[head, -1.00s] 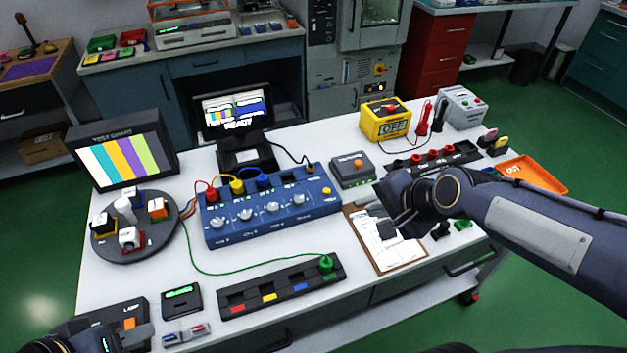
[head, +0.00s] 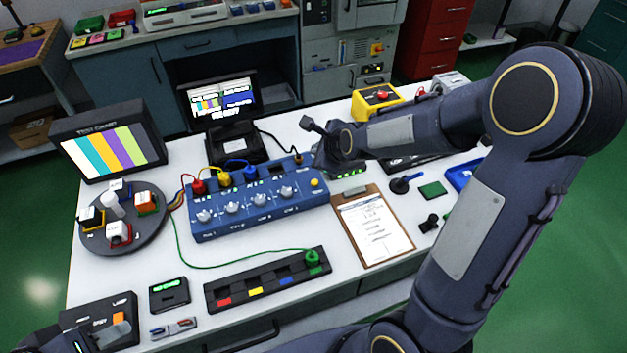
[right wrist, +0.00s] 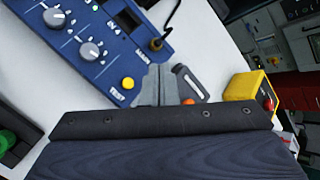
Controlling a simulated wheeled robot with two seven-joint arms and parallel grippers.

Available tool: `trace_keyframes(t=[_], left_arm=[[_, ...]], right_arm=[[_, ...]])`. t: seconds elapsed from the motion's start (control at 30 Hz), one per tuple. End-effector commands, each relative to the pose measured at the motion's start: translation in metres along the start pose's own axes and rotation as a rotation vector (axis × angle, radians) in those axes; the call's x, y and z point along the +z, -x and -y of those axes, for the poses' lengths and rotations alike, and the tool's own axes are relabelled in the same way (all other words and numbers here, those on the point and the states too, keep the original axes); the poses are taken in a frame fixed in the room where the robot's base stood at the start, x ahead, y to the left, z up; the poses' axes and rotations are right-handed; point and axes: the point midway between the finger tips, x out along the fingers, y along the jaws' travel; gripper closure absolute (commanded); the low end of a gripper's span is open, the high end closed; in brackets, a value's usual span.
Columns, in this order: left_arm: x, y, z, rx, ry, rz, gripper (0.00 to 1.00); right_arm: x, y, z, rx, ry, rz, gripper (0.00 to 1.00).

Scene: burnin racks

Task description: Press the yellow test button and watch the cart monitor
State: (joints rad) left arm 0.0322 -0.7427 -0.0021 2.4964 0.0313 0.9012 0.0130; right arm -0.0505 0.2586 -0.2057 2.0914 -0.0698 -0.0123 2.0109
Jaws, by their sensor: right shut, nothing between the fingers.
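The yellow test button (head: 315,182) sits at the right end of the blue control box (head: 262,212). It also shows in the right wrist view (right wrist: 127,83). My right gripper (head: 322,166) is shut and empty, just beyond the button; in the right wrist view its fingers (right wrist: 158,72) appear right of the button, apart from it in the picture. The monitor (head: 221,98) behind the box is lit, with colour bars at left, a blue panel at right and white text too small to read surely. My left gripper (head: 112,334) is partly in view at the lower left.
A test chart screen (head: 110,148) and a round camera turntable (head: 140,243) stand at the left. Red, yellow and blue cables plug into the blue box. A clipboard (head: 373,228) and a slotted black rack (head: 268,277) lie in front.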

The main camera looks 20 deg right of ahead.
Motion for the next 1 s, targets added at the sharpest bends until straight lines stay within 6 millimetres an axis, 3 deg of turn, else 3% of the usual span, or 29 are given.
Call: trace_keyframes(t=[0.27,0.8,1.0], left_arm=[[0.005,-0.010,0.004,0.000,0.000,0.000,0.64],[0.031,-0.061,0.028,0.000,0.000,0.000,0.64],[0.033,-0.065,0.030,0.000,0.000,0.000,0.64]], right_arm=[[-0.007,-0.009,-0.007,0.001,0.001,0.000,1.00],[-0.043,-0.058,-0.043,0.001,0.000,0.000,1.00],[-0.045,-0.062,-0.045,0.001,0.001,0.000,1.00]])
